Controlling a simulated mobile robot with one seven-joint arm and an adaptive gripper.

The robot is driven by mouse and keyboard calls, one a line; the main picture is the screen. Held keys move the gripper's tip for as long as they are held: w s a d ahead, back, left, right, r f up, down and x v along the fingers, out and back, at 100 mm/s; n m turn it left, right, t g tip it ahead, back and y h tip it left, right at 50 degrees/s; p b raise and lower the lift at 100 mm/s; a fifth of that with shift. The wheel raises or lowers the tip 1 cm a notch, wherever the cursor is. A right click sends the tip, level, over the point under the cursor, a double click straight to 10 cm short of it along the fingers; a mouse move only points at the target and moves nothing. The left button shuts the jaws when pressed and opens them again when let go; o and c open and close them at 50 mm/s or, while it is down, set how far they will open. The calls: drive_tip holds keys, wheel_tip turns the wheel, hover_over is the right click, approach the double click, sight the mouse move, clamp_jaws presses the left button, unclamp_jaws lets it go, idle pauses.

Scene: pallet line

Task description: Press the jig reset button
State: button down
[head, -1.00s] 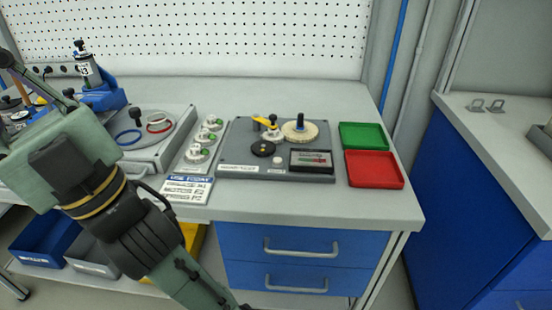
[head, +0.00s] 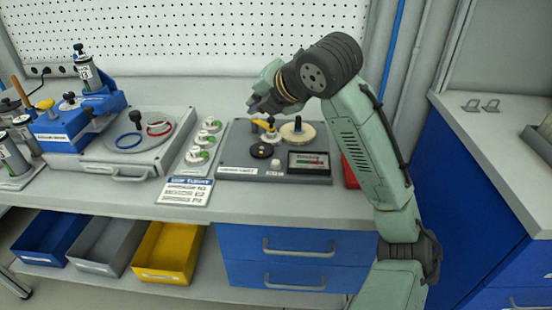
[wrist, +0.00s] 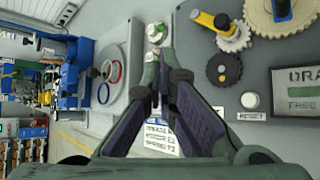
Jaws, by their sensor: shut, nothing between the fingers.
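The jig (head: 238,158) is a grey plate on the bench, carrying gears and a small display. Its reset button (wrist: 250,100) is a white round cap above a label reading RESET in the wrist view. The button also shows near the plate's front edge in the head view (head: 276,162). My gripper (head: 254,104) is shut and empty, above the back left part of the jig. In the wrist view my gripper's fingers (wrist: 165,72) point toward the bench left of the button, apart from it.
On the jig are a black gear (wrist: 224,69), a yellow-handled part (wrist: 212,22), a cream gear (head: 312,131) and a display (head: 310,163). Left of it are a strip with green-marked white knobs (head: 196,157) and a grey box (head: 155,160). A red tray (head: 349,174) is partly behind my arm.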

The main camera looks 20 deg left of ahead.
drive_tip(key=n+h, duration=0.1)
drive_tip(key=h, duration=0.1)
hover_over(279, 161)
drive_tip(key=f, duration=0.2)
drive_tip(key=shift+r+g, duration=0.1)
drive_tip(key=shift+g, duration=0.2)
wheel_tip(279, 161, down, 9)
drive_tip(key=b, duration=0.6)
drive_tip(key=shift+r+b, duration=0.15)
drive_tip(key=shift+b, duration=0.25)
idle(0.6)
drive_tip(key=shift+f+b, duration=0.3)
drive_tip(key=shift+f, duration=0.15)
drive_tip(key=shift+f+b, duration=0.4)
drive_tip(key=shift+f, duration=0.15)
idle(0.7)
drive_tip(key=shift+r, duration=0.15)
drive_tip(key=shift+r+p, duration=0.8)
drive_tip(key=shift+r, duration=0.05)
